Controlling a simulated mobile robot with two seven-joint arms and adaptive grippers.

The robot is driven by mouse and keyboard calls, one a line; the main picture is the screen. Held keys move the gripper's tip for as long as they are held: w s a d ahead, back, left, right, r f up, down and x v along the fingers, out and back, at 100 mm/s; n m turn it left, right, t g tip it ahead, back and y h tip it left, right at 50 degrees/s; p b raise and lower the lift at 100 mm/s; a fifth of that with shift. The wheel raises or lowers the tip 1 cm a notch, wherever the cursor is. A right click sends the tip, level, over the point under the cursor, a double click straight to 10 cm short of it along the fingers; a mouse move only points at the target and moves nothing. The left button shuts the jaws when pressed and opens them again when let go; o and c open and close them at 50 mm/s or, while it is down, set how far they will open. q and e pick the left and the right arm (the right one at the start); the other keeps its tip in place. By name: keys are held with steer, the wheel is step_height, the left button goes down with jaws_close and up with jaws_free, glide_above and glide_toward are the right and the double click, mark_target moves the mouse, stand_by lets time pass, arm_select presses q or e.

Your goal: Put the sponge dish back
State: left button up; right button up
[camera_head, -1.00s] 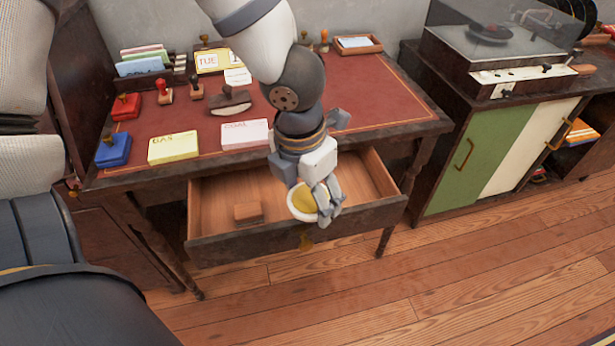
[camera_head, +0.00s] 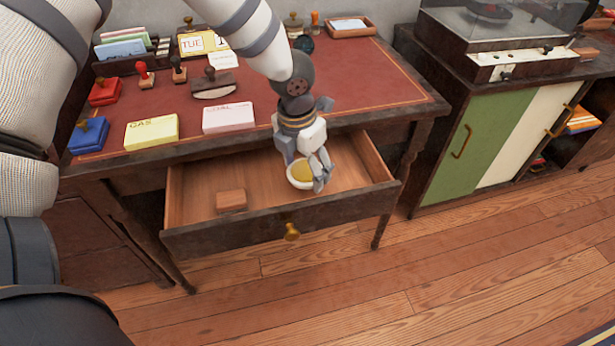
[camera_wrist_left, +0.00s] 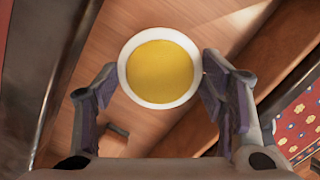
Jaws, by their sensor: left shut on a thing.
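The sponge dish (camera_head: 301,173) is a round white dish with a yellow sponge inside. It is in or just over the open desk drawer (camera_head: 250,233), toward its right half; I cannot tell whether it touches the drawer floor. My left gripper (camera_head: 318,175) is shut on the dish from above. In the left wrist view the dish (camera_wrist_left: 160,68) sits between the two fingers (camera_wrist_left: 160,95), upright as far as I can see. My right gripper is not in view.
A small wooden block (camera_head: 231,201) lies in the drawer's left half. The desk top (camera_head: 330,85) holds a yellow card stack (camera_head: 151,132), a pink card stack (camera_head: 228,117), a blue ink pad (camera_head: 88,136) and several stamps. A cabinet (camera_head: 490,150) stands to the right.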

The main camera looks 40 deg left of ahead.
mark_target(304, 170)
arm_select(q)
step_height(304, 170, down, 3)
steer(key=shift+w+f, duration=0.15)
steer(key=shift+f, duration=0.05)
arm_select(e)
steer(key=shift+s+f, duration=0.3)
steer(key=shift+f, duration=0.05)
arm_select(q)
steer(key=shift+f, duration=0.15)
steer(key=o, duration=1.1)
steer(key=shift+c, duration=0.2)
steer(key=r, duration=0.4)
steer(key=s+r+p, duration=0.1)
steer(key=r, duration=0.7)
steer(key=shift+s+a+r+p, duration=0.15)
steer(key=shift+s+p, duration=0.1)
steer(key=shift+p, duration=0.15)
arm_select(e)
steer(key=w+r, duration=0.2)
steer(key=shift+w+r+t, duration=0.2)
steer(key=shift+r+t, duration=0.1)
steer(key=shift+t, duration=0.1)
